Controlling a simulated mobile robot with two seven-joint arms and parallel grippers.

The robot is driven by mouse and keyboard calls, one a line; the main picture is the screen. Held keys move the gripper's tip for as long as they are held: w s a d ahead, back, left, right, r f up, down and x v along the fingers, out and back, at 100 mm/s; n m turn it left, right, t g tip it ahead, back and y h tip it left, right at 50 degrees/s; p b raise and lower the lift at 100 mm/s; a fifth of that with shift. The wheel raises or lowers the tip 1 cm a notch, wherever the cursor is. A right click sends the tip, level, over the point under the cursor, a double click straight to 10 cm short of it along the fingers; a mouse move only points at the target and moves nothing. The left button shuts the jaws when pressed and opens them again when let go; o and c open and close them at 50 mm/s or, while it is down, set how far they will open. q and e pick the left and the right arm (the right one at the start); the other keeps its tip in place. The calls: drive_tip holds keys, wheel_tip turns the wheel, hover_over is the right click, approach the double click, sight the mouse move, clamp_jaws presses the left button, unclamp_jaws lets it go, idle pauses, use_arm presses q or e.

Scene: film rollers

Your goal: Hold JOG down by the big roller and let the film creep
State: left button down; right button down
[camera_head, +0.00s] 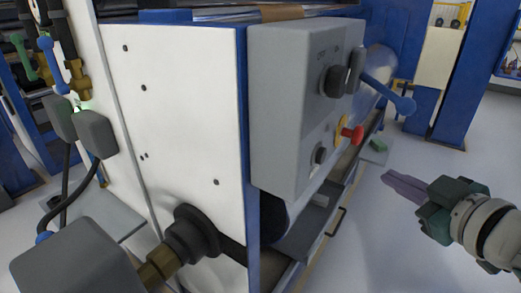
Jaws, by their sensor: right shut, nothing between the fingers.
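A grey control box (280,105) is mounted on the corner of the machine. Its face carries a black rotary switch (334,81), a red button (352,134) on a yellow ring and a small black knob (320,154). No JOG label can be read, so I cannot tell which control is JOG. A pale rounded surface (381,63) behind the box may be the big roller; most of it is hidden. My right gripper (386,178) is shut and empty, right of the box and apart from it, its fingers pointing left. My left gripper is not in view.
A white side panel (180,110) fills the left, with a black and brass fitting (185,240) low down. Blue posts (470,75) stand behind. The floor (400,245) at right is clear.

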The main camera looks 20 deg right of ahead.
sight(322, 156)
idle(0.3)
drive_tip(key=shift+w, duration=0.15)
drive_tip(key=w+a+b, duration=0.2)
drive_tip(key=w+a, duration=0.3)
drive_tip(key=w, duration=0.1)
drive_tip(key=shift+w+a, duration=0.25)
drive_tip(key=shift+a, duration=0.1)
idle(0.8)
idle(0.9)
drive_tip(key=shift+w+a, duration=0.25)
drive_tip(key=shift+w, duration=0.05)
